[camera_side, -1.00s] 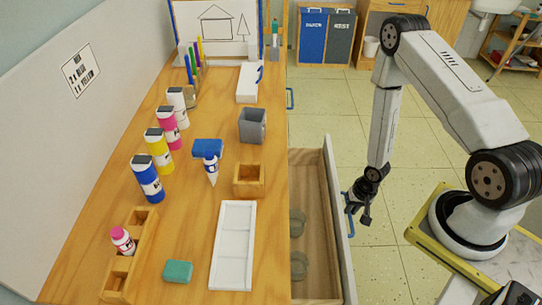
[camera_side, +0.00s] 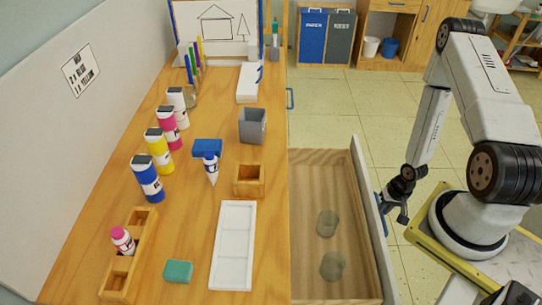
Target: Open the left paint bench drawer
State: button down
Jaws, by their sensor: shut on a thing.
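The paint bench drawer (camera_side: 345,172) nearest the camera stands well out from the bench's right side. Its wooden inside and pale front panel (camera_side: 374,215) are in view. My gripper (camera_side: 391,212) is at the outer side of that front, shut on the blue drawer handle (camera_side: 380,203). The dark gripper body hides part of the handle. Two greenish see-through round containers (camera_side: 327,223) (camera_side: 333,265) are inside the drawer, apart from its walls.
The wooden bench top (camera_side: 95,210) holds paint bottles (camera_side: 147,180), a white tray (camera_side: 233,245), a grey cup (camera_side: 252,125) and a green sponge (camera_side: 178,271). Another blue handle (camera_side: 290,98) shows farther back. Tiled floor (camera_side: 340,110) is clear behind the drawer.

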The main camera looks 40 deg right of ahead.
jog(key=shift+s+d, duration=0.95)
jog(key=shift+d, duration=0.3)
jog(key=c, duration=0.8)
grip_release()
jog(key=shift+o, duration=0.8)
jog(key=shift+s+a, duration=0.1)
jog(key=shift+r, duration=0.1)
notch_tip(320, 180, up, 8)
jog(key=s+d, duration=0.1)
jog(key=shift+f, duration=0.25)
